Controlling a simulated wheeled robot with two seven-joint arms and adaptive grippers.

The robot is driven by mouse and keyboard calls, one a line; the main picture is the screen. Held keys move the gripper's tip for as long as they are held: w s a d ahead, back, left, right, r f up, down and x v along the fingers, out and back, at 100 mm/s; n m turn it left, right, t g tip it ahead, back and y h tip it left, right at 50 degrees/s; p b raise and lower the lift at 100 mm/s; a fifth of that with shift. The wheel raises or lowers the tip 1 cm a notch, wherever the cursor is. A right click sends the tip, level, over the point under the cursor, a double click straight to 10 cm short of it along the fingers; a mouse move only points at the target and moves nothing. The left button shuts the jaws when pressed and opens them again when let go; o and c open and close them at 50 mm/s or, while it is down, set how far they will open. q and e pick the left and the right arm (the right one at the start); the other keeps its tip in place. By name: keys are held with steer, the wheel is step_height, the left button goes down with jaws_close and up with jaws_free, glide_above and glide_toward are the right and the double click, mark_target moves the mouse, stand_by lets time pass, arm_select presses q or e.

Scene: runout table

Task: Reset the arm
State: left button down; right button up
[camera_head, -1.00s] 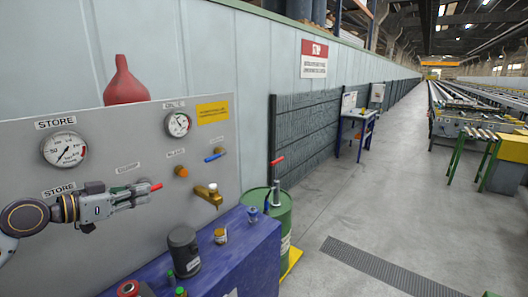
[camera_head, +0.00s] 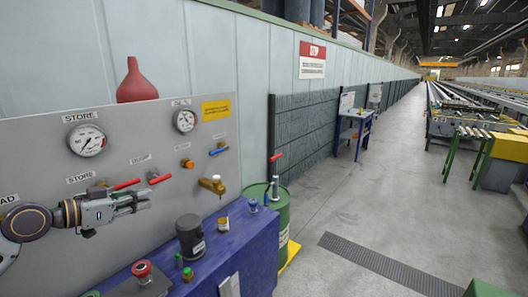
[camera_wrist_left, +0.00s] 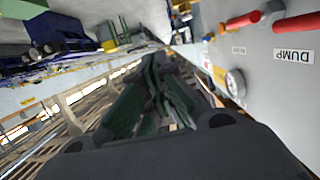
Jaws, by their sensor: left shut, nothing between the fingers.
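My left gripper (camera_head: 148,198) reaches in from the left in front of the grey panel (camera_head: 228,135). Its fingers are shut with nothing between them, and it points right. In the left wrist view its dark fingers (camera_wrist_left: 153,65) come together near the middle. Two red-handled valves (camera_head: 125,184) (camera_head: 160,178) sit on the panel just above the gripper, apart from it as far as I can tell. Red handles (camera_wrist_left: 296,22) also show in the left wrist view beside a DUMP label (camera_wrist_left: 293,56). My right gripper is not in view.
The panel carries two gauges (camera_head: 87,140) (camera_head: 185,121), a blue-handled valve (camera_head: 219,150) and a brass tap (camera_head: 212,185). Below, a blue bench (camera_head: 245,240) holds a dark jar (camera_head: 190,236) and a red button box (camera_head: 143,276). A green drum (camera_head: 277,215) stands beside it.

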arm_select(q)
steer(key=s+d+f+n+g+y, duration=0.1)
steer(key=s+d+f+g+y, duration=0.2)
steer(key=f, duration=0.9)
steer(key=s+d+f+g+y, duration=0.1)
steer(key=s+d+f, duration=0.3)
steer(key=f, duration=0.9)
steer(key=s+d+f+n+g+y, duration=0.25)
steer(key=s+f, duration=0.35)
steer(key=s, duration=0.3)
steer(key=s+d+f+n+g+y, duration=0.1)
steer(key=s+f+n+g+y, duration=0.15)
steer(key=s+f, duration=0.7)
steer(key=f, duration=1.4)
steer(key=s+f, duration=0.2)
steer(key=f, duration=1.3)
steer(key=s+a+f+g, duration=0.1)
steer(key=s+a+f, duration=0.1)
steer(key=s+f, duration=0.8)
steer(key=s+a+f+m, duration=0.1)
steer(key=s+a+f, duration=0.1)
steer(key=s+f, duration=0.8)
steer(key=shift+s+a+g, duration=0.15)
steer(key=shift+s+g, duration=0.25)
steer(key=shift+s, duration=0.55)
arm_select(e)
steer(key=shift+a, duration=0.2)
